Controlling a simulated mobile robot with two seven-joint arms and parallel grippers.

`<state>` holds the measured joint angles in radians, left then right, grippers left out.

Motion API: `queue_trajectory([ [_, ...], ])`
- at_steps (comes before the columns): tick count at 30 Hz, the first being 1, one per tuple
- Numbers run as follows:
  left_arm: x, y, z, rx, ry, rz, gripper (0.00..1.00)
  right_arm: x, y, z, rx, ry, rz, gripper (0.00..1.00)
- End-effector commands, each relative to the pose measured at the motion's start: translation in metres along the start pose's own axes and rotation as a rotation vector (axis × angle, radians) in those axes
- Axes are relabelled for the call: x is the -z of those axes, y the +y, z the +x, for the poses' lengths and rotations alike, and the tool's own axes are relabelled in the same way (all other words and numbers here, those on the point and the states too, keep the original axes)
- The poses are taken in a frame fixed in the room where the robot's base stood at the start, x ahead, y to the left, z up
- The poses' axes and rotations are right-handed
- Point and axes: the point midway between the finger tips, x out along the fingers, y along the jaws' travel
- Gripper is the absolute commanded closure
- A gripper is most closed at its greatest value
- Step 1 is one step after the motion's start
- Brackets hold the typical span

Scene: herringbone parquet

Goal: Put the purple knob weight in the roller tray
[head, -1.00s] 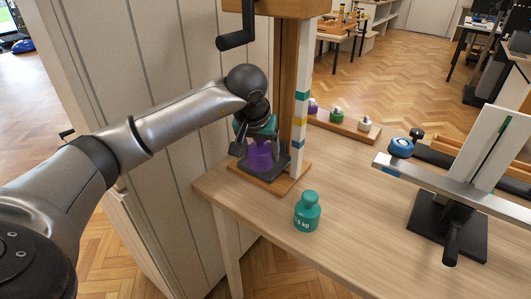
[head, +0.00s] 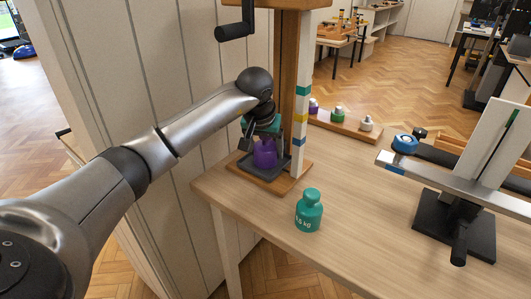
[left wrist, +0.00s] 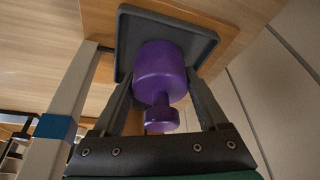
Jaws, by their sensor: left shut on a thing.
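The purple knob weight (head: 265,155) is upright on a small dark square tray (head: 246,170) at the foot of a wooden post. In the left wrist view the purple weight (left wrist: 160,72) fills the space between the fingers, with its knob towards the camera and the dark tray (left wrist: 128,38) behind it. My left gripper (head: 264,142) reaches down from above and is shut on the weight; its fingers also show in the left wrist view (left wrist: 162,92). The weight's underside is hidden. I cannot tell for certain which thing is the roller tray. My right gripper is out of view.
The post (head: 288,95) with a striped strip and a black crank (head: 236,33) rises beside the weight. A teal weight (head: 309,210) stands in front on the table (head: 345,225). A rack (head: 345,127) holds small weights behind. A black-based stand (head: 455,225) is at right.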

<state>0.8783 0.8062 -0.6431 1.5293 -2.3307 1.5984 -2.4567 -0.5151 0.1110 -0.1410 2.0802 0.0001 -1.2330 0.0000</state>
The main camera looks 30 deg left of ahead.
Motion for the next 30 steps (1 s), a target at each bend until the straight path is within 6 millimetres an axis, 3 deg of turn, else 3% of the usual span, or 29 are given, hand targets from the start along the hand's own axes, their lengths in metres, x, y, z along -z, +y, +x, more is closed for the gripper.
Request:
queue_trajectory([
  [14, 0.0001, -0.0004, 0.0029, -0.001, 0.007, -0.002, 1.00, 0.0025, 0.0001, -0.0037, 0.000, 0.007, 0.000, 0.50],
  [15, -0.0017, -0.0005, 0.0042, 0.001, 0.000, -0.001, 0.19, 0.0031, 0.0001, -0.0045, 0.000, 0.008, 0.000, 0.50],
  [21, -0.0016, -0.0005, 0.0041, 0.001, 0.000, -0.001, 0.00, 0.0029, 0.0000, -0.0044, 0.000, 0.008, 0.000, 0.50],
  [30, 0.0000, -0.0003, 0.0001, 0.000, 0.001, -0.002, 0.00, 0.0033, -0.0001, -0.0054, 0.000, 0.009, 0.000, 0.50],
])
